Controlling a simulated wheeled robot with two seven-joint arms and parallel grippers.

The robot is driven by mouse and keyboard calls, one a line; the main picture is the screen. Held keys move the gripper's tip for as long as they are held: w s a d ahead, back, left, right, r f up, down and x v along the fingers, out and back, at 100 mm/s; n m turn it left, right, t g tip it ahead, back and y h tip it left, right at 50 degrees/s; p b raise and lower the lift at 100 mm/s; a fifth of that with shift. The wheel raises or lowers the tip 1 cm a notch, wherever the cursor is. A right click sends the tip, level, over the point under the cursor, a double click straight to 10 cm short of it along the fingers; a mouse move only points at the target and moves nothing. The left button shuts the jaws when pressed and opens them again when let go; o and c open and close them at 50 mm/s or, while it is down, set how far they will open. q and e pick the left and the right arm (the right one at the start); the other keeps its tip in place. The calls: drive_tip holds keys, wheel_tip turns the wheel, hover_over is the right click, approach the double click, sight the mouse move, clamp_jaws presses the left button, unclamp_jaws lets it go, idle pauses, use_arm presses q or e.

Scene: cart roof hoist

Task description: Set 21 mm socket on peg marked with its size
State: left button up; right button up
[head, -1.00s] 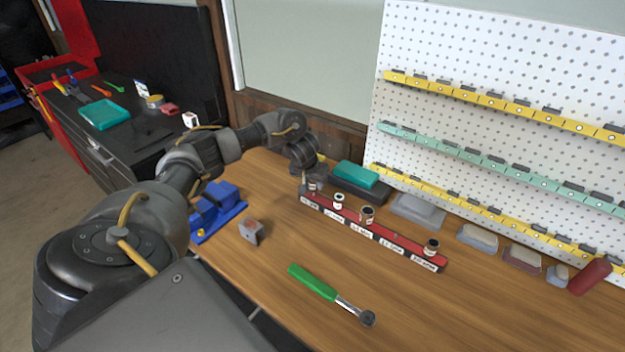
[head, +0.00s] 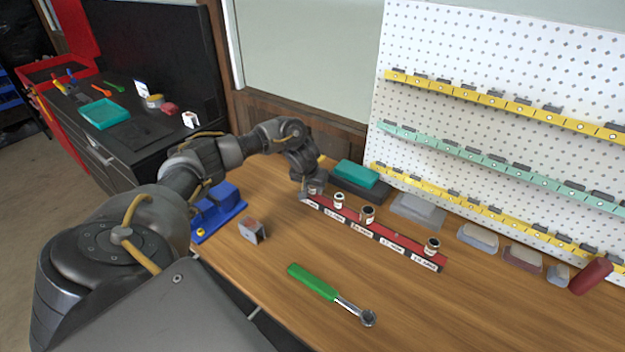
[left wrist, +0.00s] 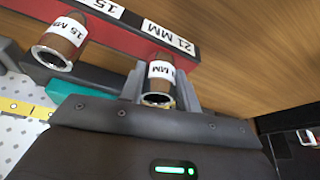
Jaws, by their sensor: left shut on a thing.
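A red rail (head: 394,238) with white size labels lies on the bench. My left gripper (head: 313,188) is at its far left end, shut on a dark-banded socket (left wrist: 159,78). The socket's white label ends in "1 MM"; its first part is turned out of sight. It stands upright over the red rail, beside the label "21 MM" (left wrist: 170,38) in the left wrist view. Whether a peg is inside it is hidden. A socket marked 15 MM (left wrist: 60,43) stands beside the label "15". My right gripper is not in view.
Other sockets (head: 367,214) (head: 432,246) stand along the rail. A green-handled ratchet (head: 315,283) lies in front, a small grey-brown block (head: 252,231) and blue holder (head: 217,209) to the left. A teal box (head: 355,174) is behind. The pegboard (head: 500,100) stands at the back.

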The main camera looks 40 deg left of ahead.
use_arm(q)
drive_tip(key=shift+f, duration=0.25)
drive_tip(key=o, duration=1.1)
drive_tip(key=p+v, duration=0.1)
drive_tip(key=v, duration=0.9)
drive_tip(key=shift+s+r, duration=0.15)
drive_tip(key=shift+r, duration=0.25)
drive_tip(key=shift+d+f, duration=0.1)
